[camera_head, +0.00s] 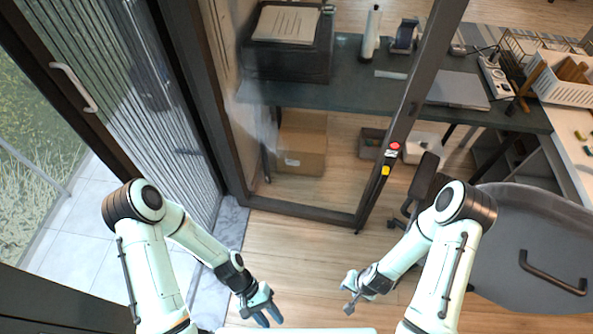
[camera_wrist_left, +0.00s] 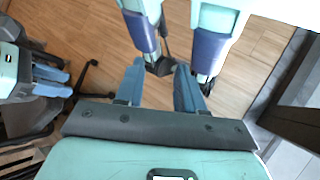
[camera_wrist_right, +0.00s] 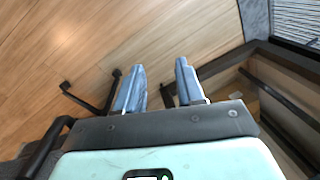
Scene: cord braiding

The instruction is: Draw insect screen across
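A grey, finely ribbed screen-like panel (camera_head: 135,90) stands upright at the left in the head view, between dark door frames. I cannot tell for certain whether it is the insect screen. A white curved handle (camera_head: 75,87) is on the dark frame at its left. My left gripper (camera_head: 270,317) is low in the middle, over the floor, well apart from the panel; its blue fingers are spread and empty in the left wrist view (camera_wrist_left: 158,80). My right gripper (camera_head: 346,294) is over the floor to the right; its fingers are apart and empty in the right wrist view (camera_wrist_right: 160,82).
A dark-framed glass door (camera_head: 300,212) stands in front of my arms. Behind it is a dark desk (camera_head: 355,85) with a printer and a cardboard box (camera_head: 300,143) below. Wooden floor (camera_head: 300,255) lies open between my grippers.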

